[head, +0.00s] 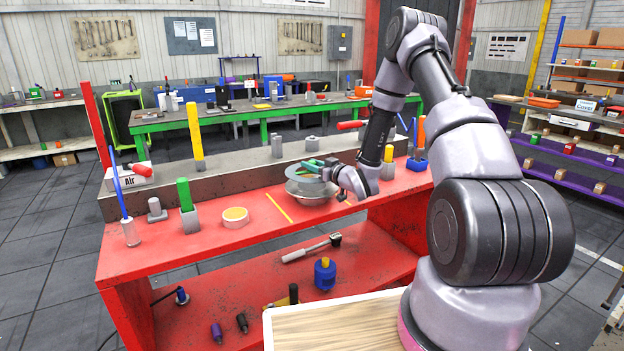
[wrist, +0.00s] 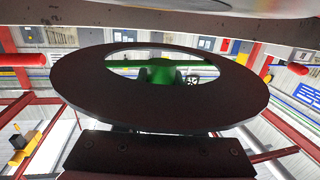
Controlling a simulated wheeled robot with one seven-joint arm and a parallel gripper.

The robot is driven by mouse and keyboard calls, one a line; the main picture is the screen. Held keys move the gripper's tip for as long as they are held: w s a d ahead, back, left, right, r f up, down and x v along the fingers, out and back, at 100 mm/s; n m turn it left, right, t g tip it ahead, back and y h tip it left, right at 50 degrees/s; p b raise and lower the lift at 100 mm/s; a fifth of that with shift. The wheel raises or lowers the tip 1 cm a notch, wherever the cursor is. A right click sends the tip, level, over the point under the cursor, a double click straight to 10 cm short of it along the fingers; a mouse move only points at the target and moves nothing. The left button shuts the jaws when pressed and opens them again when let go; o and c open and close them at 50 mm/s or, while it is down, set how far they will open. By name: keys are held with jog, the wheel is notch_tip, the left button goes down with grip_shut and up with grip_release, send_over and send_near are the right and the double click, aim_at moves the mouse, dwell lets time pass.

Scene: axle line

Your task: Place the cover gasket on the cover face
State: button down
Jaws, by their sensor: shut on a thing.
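The cover gasket shows in the wrist view as a large dark flat ring (wrist: 85,95) with a wide round hole. In the head view the gasket is a grey disc (head: 300,172), partly hidden by my gripper (head: 322,168). My gripper is shut on the gasket's rim. A round metal cover (head: 312,196) sits on the red bench just below the gasket. In the head view the gasket appears over the cover; whether they touch I cannot tell. The cover face is hidden beneath the gasket.
A grey raised ledge (head: 220,176) runs behind. A torque wrench (head: 312,248) lies on the lower shelf.

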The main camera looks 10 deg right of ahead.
aim_at(312, 185)
jog(key=shift+f, duration=2.25)
jog(key=shift+f, duration=0.15)
jog(key=c, duration=0.6)
grip_release()
jog(key=shift+o, duration=0.2)
